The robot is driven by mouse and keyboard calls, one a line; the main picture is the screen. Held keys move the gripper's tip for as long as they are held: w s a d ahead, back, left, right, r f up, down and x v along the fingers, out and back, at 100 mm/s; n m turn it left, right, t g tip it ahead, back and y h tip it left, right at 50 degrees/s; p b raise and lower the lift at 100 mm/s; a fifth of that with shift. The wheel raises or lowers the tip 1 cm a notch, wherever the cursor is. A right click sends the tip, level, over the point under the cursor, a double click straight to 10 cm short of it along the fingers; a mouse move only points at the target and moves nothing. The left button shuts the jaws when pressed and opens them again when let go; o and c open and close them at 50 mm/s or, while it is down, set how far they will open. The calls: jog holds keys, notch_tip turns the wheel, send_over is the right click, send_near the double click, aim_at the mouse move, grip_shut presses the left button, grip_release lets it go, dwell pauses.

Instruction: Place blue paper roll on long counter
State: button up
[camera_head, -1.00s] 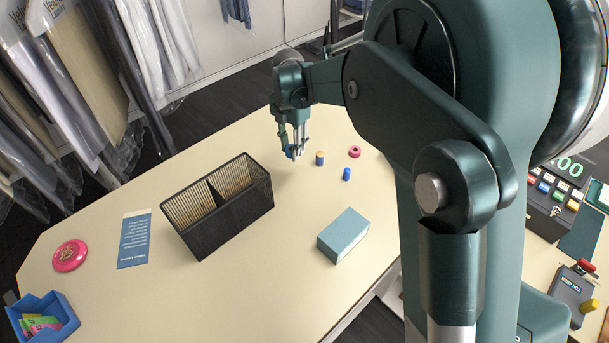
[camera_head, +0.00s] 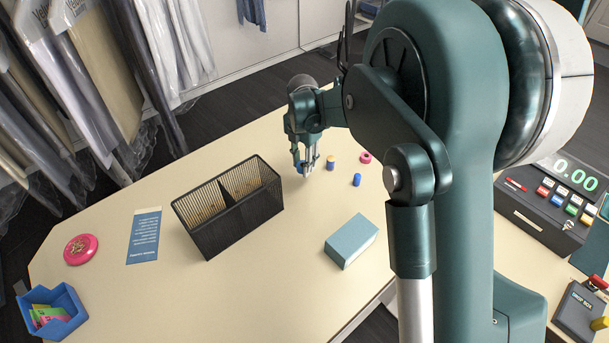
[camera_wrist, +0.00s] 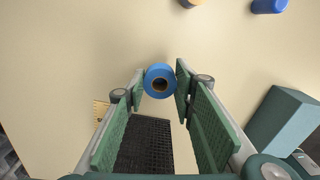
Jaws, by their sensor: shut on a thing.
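My gripper (camera_head: 305,169) is shut on the blue paper roll (camera_wrist: 160,70), a short blue ring with a brown core and a dark hole. In the wrist view the roll sits between the two fingertips, seen end-on. In the head view only a small blue part of the roll (camera_head: 299,167) shows between the fingers. The long counter (camera_head: 282,255) is the cream top below the gripper. The fingertips are low over its far part. I cannot tell whether the roll touches the surface.
A dark mesh basket (camera_head: 230,236) stands left of the gripper. A teal box (camera_head: 352,241) lies nearer. A card (camera_head: 144,236) and pink disc (camera_head: 81,249) lie far left.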

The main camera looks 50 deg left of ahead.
aim_at(303, 181)
jog(key=shift+f, duration=1.25)
jog(key=shift+f, duration=1.85)
jog(key=shift+f, duration=0.2)
jog(key=o, duration=0.8)
jog(key=shift+r, duration=0.3)
notch_tip(303, 181, up, 12)
jog(key=shift+f, duration=0.1)
